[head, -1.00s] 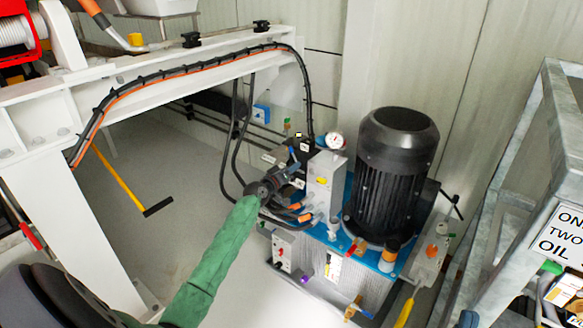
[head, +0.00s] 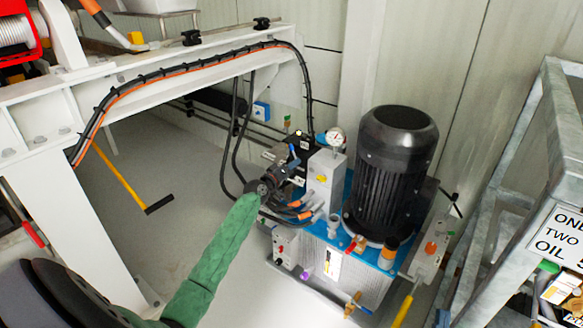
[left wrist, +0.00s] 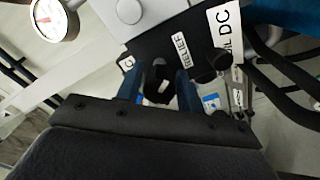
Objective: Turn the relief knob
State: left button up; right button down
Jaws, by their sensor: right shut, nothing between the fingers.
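The relief knob (left wrist: 160,72) is a dark knob on the black valve block (left wrist: 152,45), beside a white RELIEF label, in the left wrist view. My left gripper (left wrist: 159,88) has its two blue fingers apart, one on either side of the knob. I cannot tell whether they touch it. In the head view my left gripper (head: 291,160) is at the black block left of the grey manifold and hides the knob. A bluish tip at the bottom edge, which looks like my right gripper (head: 443,318), is far from the knob.
A black motor (head: 393,165) stands right of the manifold (head: 325,178). A pressure gauge (head: 335,138) sits above it. Black hoses (head: 233,150) hang close to the left. A galvanised frame (head: 500,180) stands at the right.

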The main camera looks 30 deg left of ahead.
pick_arm(q)
jog(key=shift+o, duration=1.1)
jog(key=shift+s, duration=0.15)
jog(key=shift+s, duration=0.3)
jog(key=s, duration=0.7)
jog(key=shift+a, duration=0.3)
pick_arm(e)
jog(key=shift+w+a+f+g+h, duration=0.1)
jog(key=shift+w+f+g, duration=0.2)
jog(key=shift+f, duration=0.65)
jog(key=shift+w+a+f+g+h, duration=0.1)
jog(key=shift+f+g, duration=0.25)
jog(key=shift+f, duration=0.6)
jog(key=shift+w+a+f+g+h, duration=0.1)
jog(key=shift+w+f+g, duration=0.2)
jog(key=shift+f, duration=0.65)
jog(key=shift+s+r, duration=0.15)
jog(key=shift+r, duration=0.05)
